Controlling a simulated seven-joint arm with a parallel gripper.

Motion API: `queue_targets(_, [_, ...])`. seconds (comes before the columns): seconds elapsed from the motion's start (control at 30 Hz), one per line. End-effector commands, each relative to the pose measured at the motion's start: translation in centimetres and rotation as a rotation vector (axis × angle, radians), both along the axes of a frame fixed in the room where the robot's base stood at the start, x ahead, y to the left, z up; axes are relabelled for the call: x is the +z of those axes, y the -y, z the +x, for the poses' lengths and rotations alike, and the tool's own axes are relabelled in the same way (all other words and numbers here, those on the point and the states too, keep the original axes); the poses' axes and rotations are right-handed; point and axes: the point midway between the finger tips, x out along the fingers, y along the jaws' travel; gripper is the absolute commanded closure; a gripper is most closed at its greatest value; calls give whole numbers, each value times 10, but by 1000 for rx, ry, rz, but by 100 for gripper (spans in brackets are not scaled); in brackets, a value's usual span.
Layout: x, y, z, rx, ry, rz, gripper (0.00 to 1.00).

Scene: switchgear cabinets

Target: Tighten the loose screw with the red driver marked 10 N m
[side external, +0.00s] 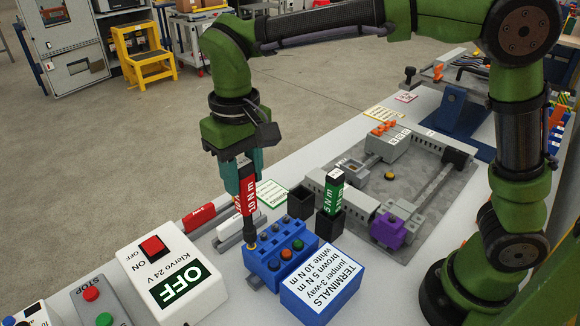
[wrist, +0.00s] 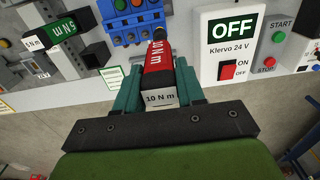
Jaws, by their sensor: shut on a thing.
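My gripper (side external: 243,172) is shut on the red driver (side external: 247,198), marked 10 N m, and holds it nearly upright, tip down. The driver also shows between the jaws in the wrist view (wrist: 157,62). Its dark shaft ends at the left end of the blue terminal block (side external: 262,269) in the side view. I cannot tell whether the tip touches a screw there. The block (wrist: 118,37) carries several round screw heads, some dark, one orange and one green. The screw under the tip is hidden, and I cannot tell which screw is loose.
A green 5 N m driver (side external: 333,188) stands in a black holder; an empty black holder (side external: 301,201) is beside it. A TERMINALS label box (side external: 322,284) stands close to the block. A switch box (side external: 170,278) reading OFF stands left. A grey fixture (side external: 400,170) lies behind.

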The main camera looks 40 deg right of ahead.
Motion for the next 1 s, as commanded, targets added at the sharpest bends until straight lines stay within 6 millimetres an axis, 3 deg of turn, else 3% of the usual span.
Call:
queue_targets(0.3, [-1, 0, 0, 306, 0, 1, 100])
queue_targets(0.9, [-1, 0, 0, -297, 1, 0, 100])
queue_targets(1.0, [-1, 0, 0, -225, 1, 1, 100])
